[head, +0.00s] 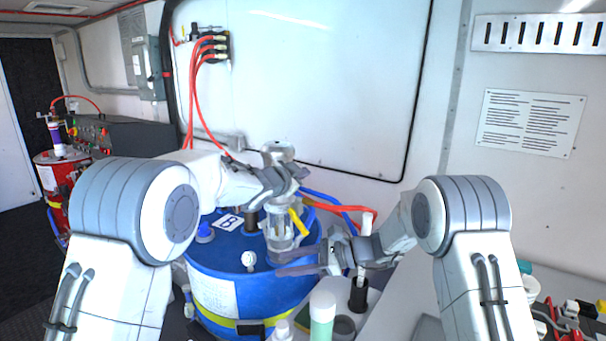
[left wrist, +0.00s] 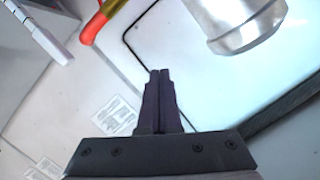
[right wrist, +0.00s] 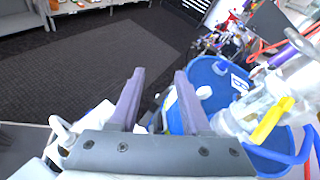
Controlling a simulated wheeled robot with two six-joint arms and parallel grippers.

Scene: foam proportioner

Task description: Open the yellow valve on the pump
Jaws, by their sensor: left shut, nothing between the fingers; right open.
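The yellow valve (head: 298,221) is a short lever on the side of the clear and grey pump (head: 280,238), which stands on a blue drum (head: 215,262). In the right wrist view the yellow valve (right wrist: 272,118) is at the right, beside the pump body. My left gripper (head: 303,172) is shut and empty, near the pump top and above the valve. In the left wrist view its fingers (left wrist: 160,74) are together, with nothing between them. My right gripper (head: 278,263) is open and empty, in front of the pump and below the valve; its fingers (right wrist: 160,75) are apart.
Red hoses (head: 203,100) hang from a wall fitting, and blue and red hoses (head: 350,209) run right of the pump. Bottles (head: 322,312) stand in front of the drum. A red drum (head: 55,175) stands at the far left. A whiteboard (head: 300,90) is behind.

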